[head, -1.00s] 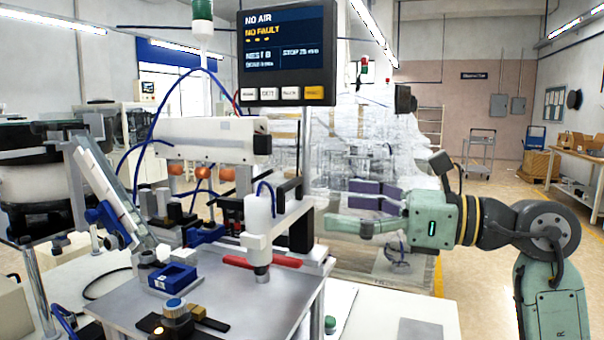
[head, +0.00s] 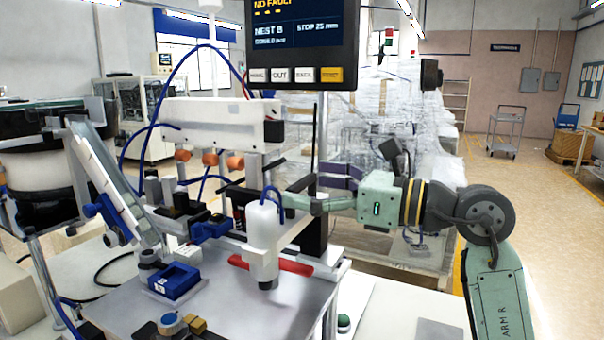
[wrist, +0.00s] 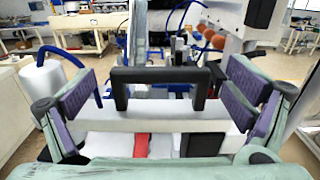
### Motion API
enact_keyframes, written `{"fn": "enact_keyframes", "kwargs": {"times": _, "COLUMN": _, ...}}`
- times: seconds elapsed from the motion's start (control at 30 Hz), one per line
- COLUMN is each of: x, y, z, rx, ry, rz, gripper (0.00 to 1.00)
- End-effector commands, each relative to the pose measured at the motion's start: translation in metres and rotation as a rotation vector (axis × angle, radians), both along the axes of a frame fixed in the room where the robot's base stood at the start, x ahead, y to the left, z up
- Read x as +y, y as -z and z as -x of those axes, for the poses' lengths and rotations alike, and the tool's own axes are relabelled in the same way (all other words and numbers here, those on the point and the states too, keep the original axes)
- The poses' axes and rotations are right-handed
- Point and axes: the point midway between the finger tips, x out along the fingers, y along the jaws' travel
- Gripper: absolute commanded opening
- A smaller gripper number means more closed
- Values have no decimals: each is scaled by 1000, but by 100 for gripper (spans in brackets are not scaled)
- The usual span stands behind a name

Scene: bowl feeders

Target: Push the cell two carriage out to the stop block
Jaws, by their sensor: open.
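The white carriage crossbar (wrist: 175,120) with a black bridge handle (wrist: 160,76) lies across the wrist view; I take it for the cell two carriage, though no label shows. My gripper (wrist: 160,85) is open, with purple-padded fingers on either side of the handle and no clear contact. In the head view my gripper (head: 308,190) reaches in from the right, beside the carriage's white cylinder (head: 263,237). That cylinder also shows at the left of the wrist view (wrist: 47,85). I cannot tell which part is the stop block.
A red bar (head: 272,264) lies on the grey plate (head: 230,315) under the carriage. A blue block (head: 175,280) and knob (head: 170,322) stand front left. A monitor (head: 298,40) reads "NO FAULT", "NEST B" and "STOP 25 mm". A sloped chute (head: 105,185) is at left.

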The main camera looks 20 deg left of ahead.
Motion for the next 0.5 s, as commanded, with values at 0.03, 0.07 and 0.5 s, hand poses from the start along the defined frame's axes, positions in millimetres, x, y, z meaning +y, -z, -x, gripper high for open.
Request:
{"fn": "enact_keyframes", "kwargs": {"times": 0.03, "x": 6, "y": -2, "z": -1, "rx": 1, "ry": -3, "rz": -1, "gripper": 97}}
{"fn": "enact_keyframes", "kwargs": {"times": 0.07, "x": 8, "y": -1, "z": -1, "rx": 1, "ry": -2, "rz": 0, "gripper": 97}}
{"fn": "enact_keyframes", "kwargs": {"times": 0.5, "x": 15, "y": 1, "z": -2, "rx": 1, "ry": 0, "rz": 0, "gripper": 93}}
